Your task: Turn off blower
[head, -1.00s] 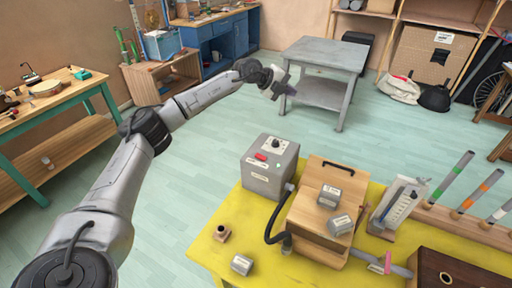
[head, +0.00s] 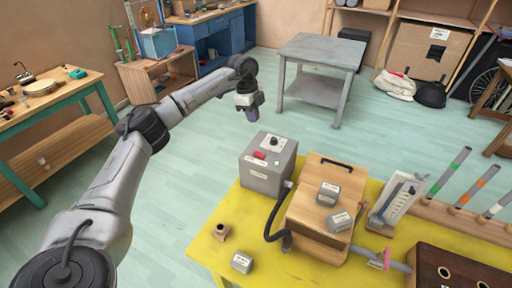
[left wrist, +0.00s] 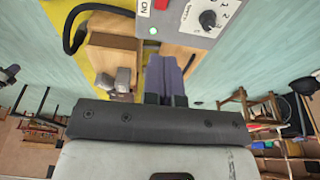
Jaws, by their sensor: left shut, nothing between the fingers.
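The blower is a grey box (head: 265,180) at the back left of the yellow table. It has a red switch (head: 260,155) and a black dial (head: 274,142) on top. In the left wrist view the red switch (left wrist: 161,4) shows at the top edge, beside a lit green light (left wrist: 153,30) and the word ON; the dial (left wrist: 208,18) has numbers around it. My left gripper (head: 252,114) is shut and empty, pointing down above and behind the box, apart from it. Its purple-grey fingers (left wrist: 165,75) show in the left wrist view. My right gripper is not in view.
A black hose (head: 270,222) runs from the box to a wooden chest (head: 318,222) with small grey blocks on it. A white gauge stand (head: 398,203) and striped tubes stand to the right.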

